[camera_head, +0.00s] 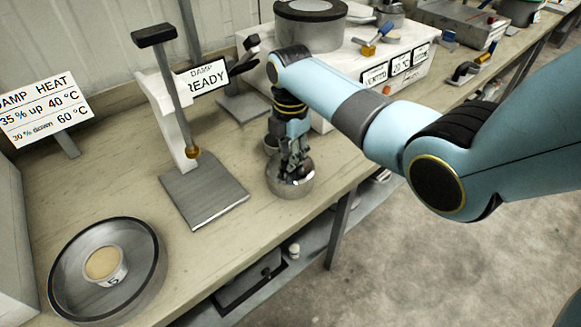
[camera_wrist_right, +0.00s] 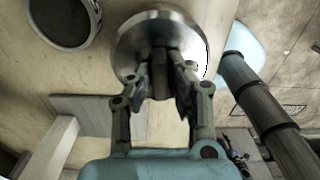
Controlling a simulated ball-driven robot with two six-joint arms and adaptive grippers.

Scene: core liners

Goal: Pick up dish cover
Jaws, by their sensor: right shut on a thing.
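The dish cover (camera_head: 290,187) is a round, shiny metal piece near the front edge of the bench, right of the stand's square plate. My right gripper (camera_head: 291,168) points down over it and is shut on its top grip, which the fingers mostly hide. In the right wrist view the cover (camera_wrist_right: 131,42) shows beyond the right gripper (camera_wrist_right: 160,88), with the fingers closed at its middle. I cannot tell whether its rim touches the bench. My left gripper is not in view.
A round, dark-rimmed dish (camera_head: 146,262) at the front left holds a small container marked 5. A stand with a square metal plate (camera_head: 205,193) is left of the cover. A white box (camera_head: 346,72) with labels stands behind. The bench's front edge is close.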

